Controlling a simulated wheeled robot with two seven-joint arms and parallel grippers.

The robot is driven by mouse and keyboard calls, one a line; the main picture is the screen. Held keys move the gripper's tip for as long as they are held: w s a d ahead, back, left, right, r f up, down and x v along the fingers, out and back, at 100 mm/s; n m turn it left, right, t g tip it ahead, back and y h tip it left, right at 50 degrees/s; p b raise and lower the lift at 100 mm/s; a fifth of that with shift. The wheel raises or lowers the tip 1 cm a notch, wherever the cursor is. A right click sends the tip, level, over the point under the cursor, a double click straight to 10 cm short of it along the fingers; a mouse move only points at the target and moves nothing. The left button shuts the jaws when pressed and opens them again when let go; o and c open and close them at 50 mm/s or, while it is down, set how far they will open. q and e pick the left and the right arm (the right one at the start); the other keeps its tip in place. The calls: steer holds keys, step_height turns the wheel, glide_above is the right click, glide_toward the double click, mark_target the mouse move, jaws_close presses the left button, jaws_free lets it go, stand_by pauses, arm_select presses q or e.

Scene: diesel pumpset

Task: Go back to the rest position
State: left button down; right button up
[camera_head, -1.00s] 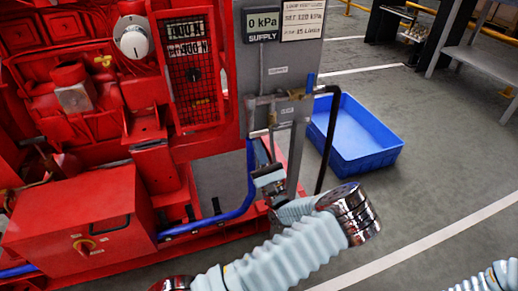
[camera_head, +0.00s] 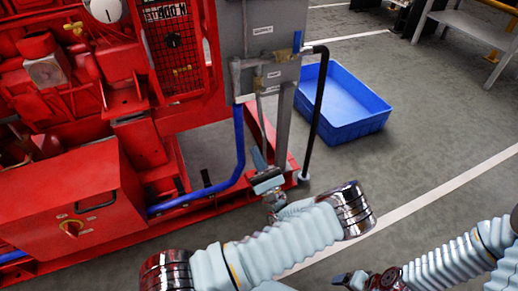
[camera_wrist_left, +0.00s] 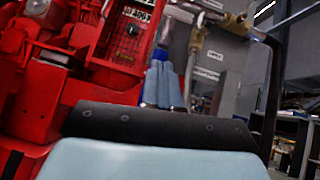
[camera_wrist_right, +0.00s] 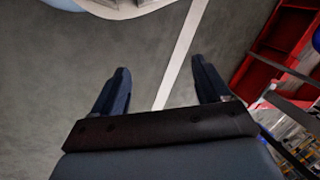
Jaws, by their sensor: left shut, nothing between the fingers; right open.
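My left gripper (camera_head: 260,162) is in front of the grey panel's lower part, beside the blue hose. Its two fingers (camera_wrist_left: 162,84) lie together in the left wrist view, with nothing between them. My left arm reaches across the bottom of the head view. My right gripper (camera_head: 344,279) is low at the bottom of the head view, over bare floor. In the right wrist view its fingers (camera_wrist_right: 161,72) are wide apart and empty, with floor and a white line beyond.
The red pumpset (camera_head: 75,190) fills the left. A grey panel (camera_head: 262,40) carries pipes and a valve, with a black pipe (camera_head: 319,110) at its right. A blue crate (camera_head: 350,130) stands on the floor behind. A grey bench (camera_head: 470,40) is at the back right. The floor at right is clear.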

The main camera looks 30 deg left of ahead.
arm_select(q)
steer(key=s+a+f+n+g+h, duration=0.4)
steer(key=s+a+f+n+g, duration=0.4)
steer(key=s+a+f+g, duration=0.55)
steer(key=s+d+f+n+g+h, duration=0.3)
steer(key=s+f+g+h, duration=0.1)
steer(key=s, duration=0.2)
steer(key=s+d+f+n+g+h, duration=0.2)
steer(key=s+d+f+g+h, duration=0.1)
steer(key=s+d+g+h, duration=0.15)
steer(key=s+d+f+n+h, duration=0.2)
steer(key=d+f+n+h, duration=0.1)
steer(key=d+h, duration=0.2)
steer(key=s+d+f+n+h, duration=0.2)
steer(key=d+n+h, duration=0.15)
steer(key=d, duration=0.25)
steer(key=w+d+r+n+t+h, duration=0.1)
steer(key=w+d+n+t+h, duration=0.1)
steer(key=w+d+t+h, duration=0.1)
steer(key=w+d+r+n+t+h+p, duration=0.1)
steer(key=w+d+r+n+t+h, duration=0.1)
steer(key=w+d+t, duration=0.2)
steer(key=w+d, duration=0.2)
steer(key=shift+w+d+r+t+h, duration=0.3)
steer(key=shift+w+h, duration=0.05)
steer(key=shift+h, duration=0.05)
arm_select(e)
steer(key=shift+w+a+r, duration=0.1)
steer(key=shift+a+r, duration=0.05)
steer(key=shift+r, duration=0.45)
